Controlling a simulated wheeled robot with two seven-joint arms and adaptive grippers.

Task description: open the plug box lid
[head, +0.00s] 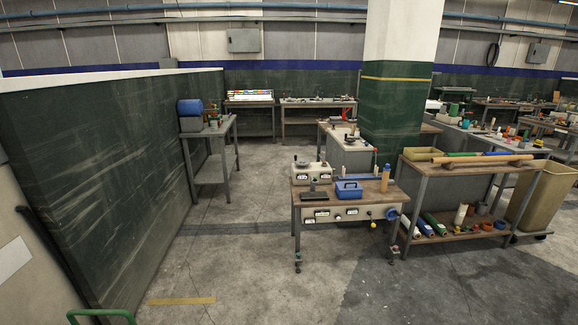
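A small blue box (348,190) with a handle-like bar on top sits on the wheeled workbench (379,200) in the middle of the head view. It looks like the plug box, and its lid appears shut, though it is small at this distance. Neither of my grippers is in view.
A dark flat item (315,196), a grey instrument (311,173) and a tan bottle (385,178) stand on the same bench. A two-level shelf table (434,170) is to its right. A green wall (100,180) runs along the left. The floor (245,265) before the bench is clear. A green rail (100,312) shows at the bottom left.

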